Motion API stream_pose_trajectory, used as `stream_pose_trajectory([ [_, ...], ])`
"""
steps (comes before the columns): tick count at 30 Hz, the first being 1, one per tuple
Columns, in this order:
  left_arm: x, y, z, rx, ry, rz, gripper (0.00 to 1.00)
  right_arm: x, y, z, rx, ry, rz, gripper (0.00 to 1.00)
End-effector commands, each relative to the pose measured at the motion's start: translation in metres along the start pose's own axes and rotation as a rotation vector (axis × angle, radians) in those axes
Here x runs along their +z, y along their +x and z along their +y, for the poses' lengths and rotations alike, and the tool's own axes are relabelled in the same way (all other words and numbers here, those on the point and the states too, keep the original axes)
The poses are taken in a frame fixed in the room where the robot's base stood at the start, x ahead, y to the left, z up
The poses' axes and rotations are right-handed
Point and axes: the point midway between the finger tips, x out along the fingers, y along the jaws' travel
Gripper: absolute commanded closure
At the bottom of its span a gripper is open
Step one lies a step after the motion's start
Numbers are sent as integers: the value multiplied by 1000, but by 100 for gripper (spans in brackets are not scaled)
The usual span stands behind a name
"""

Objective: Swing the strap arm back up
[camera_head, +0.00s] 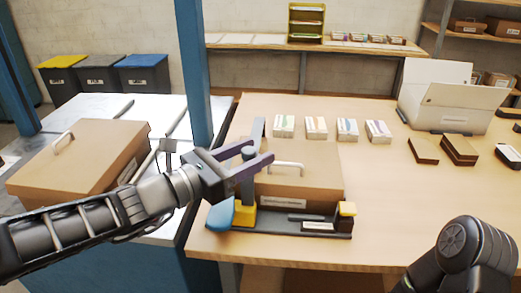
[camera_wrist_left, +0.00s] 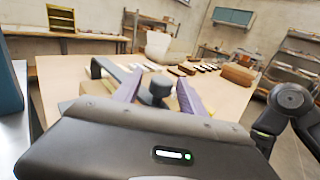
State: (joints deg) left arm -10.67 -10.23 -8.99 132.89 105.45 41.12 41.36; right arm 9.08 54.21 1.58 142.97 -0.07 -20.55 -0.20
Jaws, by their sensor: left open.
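The strapping device (camera_head: 320,229) has a dark base along the front of a brown box (camera_head: 315,187) on the wooden table, with yellow blocks at its ends. A grey strap arm (camera_head: 258,129) rises behind my left gripper (camera_head: 261,154). In the left wrist view the dark arm (camera_wrist_left: 104,68) leads toward a dark round knob (camera_wrist_left: 155,90), which sits between the purple fingers of my left gripper (camera_wrist_left: 160,77). The fingers are spread; I cannot tell whether they touch the knob. The gripper hides part of the arm. My right gripper is outside the views.
A blue post (camera_head: 194,75) stands left of the device. Another brown box (camera_head: 78,158) lies on the left bench. Several small card stacks (camera_head: 316,127) lie behind the device, and a white open carton (camera_head: 448,100) stands at right.

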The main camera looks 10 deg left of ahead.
Motion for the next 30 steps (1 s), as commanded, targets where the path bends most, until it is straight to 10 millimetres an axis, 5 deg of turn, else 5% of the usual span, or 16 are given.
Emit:
stream_pose_trajectory([
  [6, 0, 22, 0, 0, 0, 0, 52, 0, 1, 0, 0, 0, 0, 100],
  [15, 0, 24, 0, 1, 1, -1, 52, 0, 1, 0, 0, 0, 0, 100],
  [30, 0, 24, 0, 1, 0, 0, 93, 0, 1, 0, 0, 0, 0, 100],
])
